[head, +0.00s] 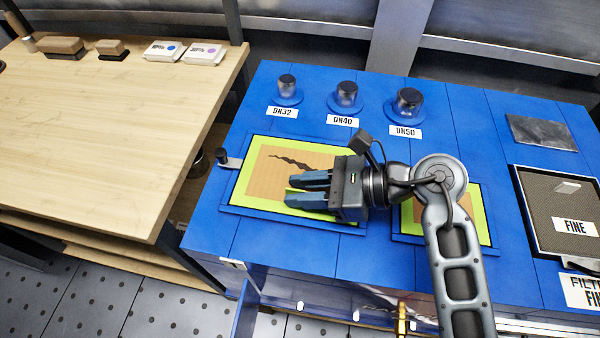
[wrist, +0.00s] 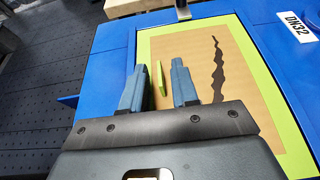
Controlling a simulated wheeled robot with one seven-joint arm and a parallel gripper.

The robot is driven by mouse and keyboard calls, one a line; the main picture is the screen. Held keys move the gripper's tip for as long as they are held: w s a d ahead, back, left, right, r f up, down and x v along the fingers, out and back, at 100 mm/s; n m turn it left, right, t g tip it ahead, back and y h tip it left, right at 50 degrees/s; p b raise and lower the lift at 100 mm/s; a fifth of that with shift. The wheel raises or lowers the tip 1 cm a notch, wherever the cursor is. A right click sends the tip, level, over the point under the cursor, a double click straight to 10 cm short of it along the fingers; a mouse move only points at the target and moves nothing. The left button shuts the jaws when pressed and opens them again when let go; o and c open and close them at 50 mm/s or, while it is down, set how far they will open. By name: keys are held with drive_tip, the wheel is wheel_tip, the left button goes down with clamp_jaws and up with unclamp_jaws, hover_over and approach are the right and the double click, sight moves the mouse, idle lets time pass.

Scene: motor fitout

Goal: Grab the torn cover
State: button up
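The torn cover (head: 255,180) is a tan panel with a yellow-green border and a dark jagged tear, lying flat in a blue frame on the blue bench. It also shows in the wrist view (wrist: 248,85), with the tear right of the fingers. My gripper (head: 290,191) is over the cover's near right part, with its fingers pointing left. In the wrist view my gripper (wrist: 159,66) is open, and a thin yellow-green upright tab (wrist: 161,78) stands between the two fingers, apart from both. My gripper hides part of the cover in the head view.
A second yellow-green-bordered panel (head: 471,213) lies to the right, partly behind my arm. A dark clamp-like post (head: 229,161) stands at the cover's left edge. Three dark capped fittings, one labelled DN40 (head: 346,96), stand behind. A tray marked FINE (head: 545,205) is at right.

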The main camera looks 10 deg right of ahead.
clamp_jaws()
idle(0.3)
